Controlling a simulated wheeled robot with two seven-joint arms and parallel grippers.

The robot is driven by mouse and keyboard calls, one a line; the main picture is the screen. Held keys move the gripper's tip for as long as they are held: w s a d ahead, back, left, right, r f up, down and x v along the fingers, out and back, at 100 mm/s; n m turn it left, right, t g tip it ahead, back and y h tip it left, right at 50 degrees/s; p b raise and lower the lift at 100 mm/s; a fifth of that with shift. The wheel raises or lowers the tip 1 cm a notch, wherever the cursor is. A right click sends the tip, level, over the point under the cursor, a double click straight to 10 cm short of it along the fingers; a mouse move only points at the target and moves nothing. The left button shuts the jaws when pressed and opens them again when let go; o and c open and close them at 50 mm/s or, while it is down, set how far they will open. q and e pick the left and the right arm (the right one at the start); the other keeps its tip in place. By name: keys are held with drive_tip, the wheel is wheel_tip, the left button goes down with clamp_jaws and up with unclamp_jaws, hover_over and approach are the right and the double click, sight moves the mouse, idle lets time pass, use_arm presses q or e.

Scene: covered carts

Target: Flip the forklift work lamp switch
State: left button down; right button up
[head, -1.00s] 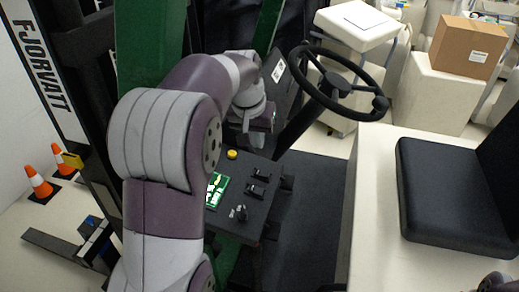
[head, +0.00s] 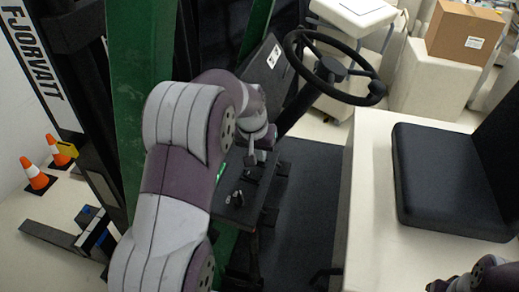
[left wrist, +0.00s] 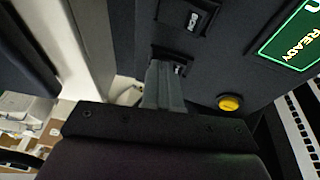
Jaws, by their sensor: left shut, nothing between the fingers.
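The dark control panel (head: 228,212) stands left of the steering column, with two black rocker switches on it. In the left wrist view, one rocker switch (left wrist: 181,67) is right at my left gripper's fingertips (left wrist: 163,70) and partly hidden by them. The other rocker switch (left wrist: 198,18) is clear of the fingers; it also shows in the head view (head: 252,173). No lamp marking is readable on either. My left gripper (head: 252,160) is shut and empty, pointing down at the panel; I cannot tell whether it touches the switch. My right gripper is out of view.
A yellow button (left wrist: 229,103) and a green READY display (left wrist: 293,38) are beside the switches. A key-like knob (head: 235,198) sits on the panel's near part. The steering wheel (head: 334,68) and black seat (head: 440,168) are to the right; a green mast post (head: 140,110) is left.

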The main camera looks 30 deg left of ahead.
use_arm(q)
drive_tip(key=shift+d+f, duration=0.2)
drive_tip(key=shift+f, duration=0.1)
drive_tip(key=shift+s, duration=0.1)
drive_tip(key=shift+a+r, duration=0.1)
drive_tip(key=shift+a, duration=0.25)
drive_tip(key=shift+s+a, duration=0.15)
drive_tip(key=shift+a, duration=0.15)
drive_tip(key=shift+r, duration=0.15)
